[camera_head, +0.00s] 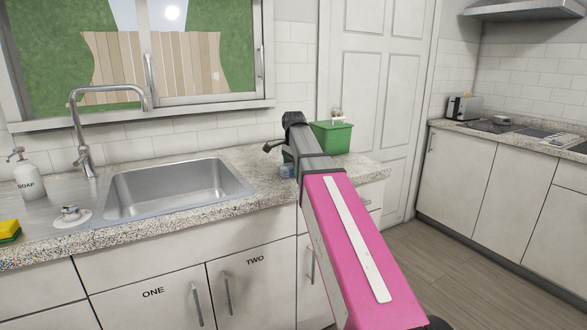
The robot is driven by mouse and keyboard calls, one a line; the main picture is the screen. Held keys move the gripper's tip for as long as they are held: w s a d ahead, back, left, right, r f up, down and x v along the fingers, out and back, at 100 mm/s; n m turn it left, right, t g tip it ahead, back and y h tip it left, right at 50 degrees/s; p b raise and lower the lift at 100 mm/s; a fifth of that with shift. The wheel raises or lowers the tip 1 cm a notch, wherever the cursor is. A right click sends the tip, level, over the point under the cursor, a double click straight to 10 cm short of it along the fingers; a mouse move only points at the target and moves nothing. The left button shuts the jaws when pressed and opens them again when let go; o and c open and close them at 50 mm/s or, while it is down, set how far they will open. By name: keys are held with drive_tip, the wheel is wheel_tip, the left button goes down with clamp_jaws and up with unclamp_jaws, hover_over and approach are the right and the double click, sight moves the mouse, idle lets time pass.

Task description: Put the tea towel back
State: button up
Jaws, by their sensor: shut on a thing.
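My pink arm reaches from the lower right over the counter. Its dark far end, with my gripper (272,147), is over the counter to the right of the sink. Only a small dark part of the gripper shows. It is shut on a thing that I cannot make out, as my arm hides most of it. No tea towel can be clearly made out.
A green box (332,137) stands on the speckled counter (230,215) behind my arm. The sink (170,188), tap (85,140), soap bottle (28,176) and yellow-green sponge (8,231) are to the left. A toaster (464,107) stands on the far right counter. The floor (465,275) at right is clear.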

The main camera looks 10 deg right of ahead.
drive_tip(key=o, duration=0.9)
drive_tip(key=shift+f, duration=0.1)
wheel_tip(320, 180, up, 12)
drive_tip(key=shift+r, duration=0.15)
